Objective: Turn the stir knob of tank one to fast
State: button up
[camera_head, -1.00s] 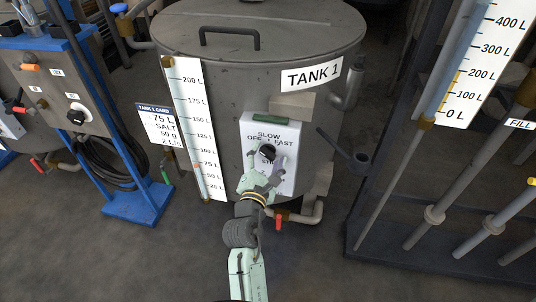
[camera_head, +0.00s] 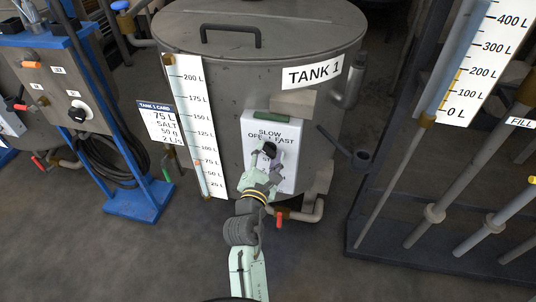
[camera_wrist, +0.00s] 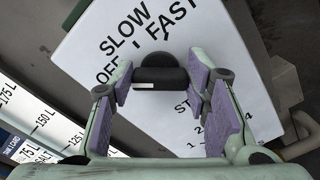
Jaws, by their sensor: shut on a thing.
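The tank one stir knob (camera_head: 270,148) is black and sits on a white panel (camera_head: 289,178) on the front of the tank (camera_head: 240,90) labelled TANK 1. Printed words SLOW, OFF and FAST arc above the knob. My gripper (camera_head: 266,155) reaches up from below, with a finger on each side of the knob, shut on it. In the wrist view the knob (camera_wrist: 160,74) lies between the purple finger pads, with a pale mark on its near edge. I cannot tell which word it points to. The lettering below it is partly covered.
A green piece (camera_head: 269,115) sits at the top of the panel. A level scale (camera_head: 190,130) and a tank card (camera_head: 158,125) are left of it. A red-handled valve (camera_head: 278,222) lies below right. A blue stand (camera_head: 140,203) and a pipe rack (camera_head: 440,245) flank the tank.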

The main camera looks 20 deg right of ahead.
jog(key=shift+m, duration=0.3)
jog(key=m+b, duration=0.1)
jog(key=m, duration=0.3)
jog(key=shift+f+m, duration=0.1)
jog(key=shift+m, duration=0.2)
jog(key=m+b, duration=0.1)
jog(key=m, duration=0.3)
jog(key=shift+d+f+m+b, duration=0.1)
jog(key=shift+f+m+b, duration=0.05)
jog(key=shift+m+b, duration=0.2)
jog(key=m+b, duration=0.3)
jog(key=m, duration=0.2)
jog(key=shift+f, duration=0.15)
jog(key=shift+m+b, duration=1.15)
jog(key=shift+m, duration=1.3)
jog(key=o, duration=1.2)
jog(key=shift+c, duration=0.2)
